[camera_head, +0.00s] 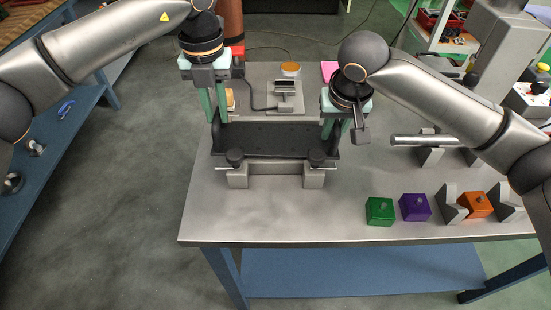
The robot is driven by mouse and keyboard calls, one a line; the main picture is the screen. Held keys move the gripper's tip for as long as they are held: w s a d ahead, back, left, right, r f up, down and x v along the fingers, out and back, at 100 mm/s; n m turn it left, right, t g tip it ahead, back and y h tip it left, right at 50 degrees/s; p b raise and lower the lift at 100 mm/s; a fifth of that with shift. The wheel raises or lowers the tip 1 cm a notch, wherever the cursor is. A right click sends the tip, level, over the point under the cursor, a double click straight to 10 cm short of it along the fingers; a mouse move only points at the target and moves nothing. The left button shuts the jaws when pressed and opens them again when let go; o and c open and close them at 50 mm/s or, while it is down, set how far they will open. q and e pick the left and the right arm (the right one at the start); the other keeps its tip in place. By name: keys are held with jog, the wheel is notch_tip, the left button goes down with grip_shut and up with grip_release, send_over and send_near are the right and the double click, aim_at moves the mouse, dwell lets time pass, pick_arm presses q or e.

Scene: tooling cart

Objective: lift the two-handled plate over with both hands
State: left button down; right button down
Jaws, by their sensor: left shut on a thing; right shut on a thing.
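The dark two-handled plate (272,139) is in the middle of the head view, above the metal table and just behind a grey fixture with two black knobs (272,172). It looks about level. My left gripper (216,118) points down and is shut on the plate's left handle (216,134). My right gripper (342,130) points down and is shut on the plate's right handle (333,140). The fingers partly hide both handles. I cannot tell whether the plate touches the fixture or hangs clear of it.
Behind the plate stands a small device with a cable (286,97). Green (380,211), purple (415,207) and orange (475,205) blocks lie at the front right. A metal cylinder (425,140) rests on V-blocks at the right. The table (290,218) is bare at its front left.

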pick_arm(q)
jog(key=shift+f, duration=0.15)
pick_arm(e)
jog(key=shift+s+f, duration=0.1)
jog(key=shift+f, duration=0.15)
pick_arm(q)
jog(key=c, duration=0.7)
grip_release()
jog(key=shift+s, duration=0.1)
jog(key=shift+a+f, duration=0.1)
jog(key=shift+f, duration=0.15)
pick_arm(e)
jog(key=c, duration=1.2)
grip_release()
jog(key=shift+c, duration=0.2)
pick_arm(q)
jog(key=shift+r, duration=0.15)
pick_arm(e)
jog(key=o, duration=0.5)
jog(key=shift+d, duration=0.1)
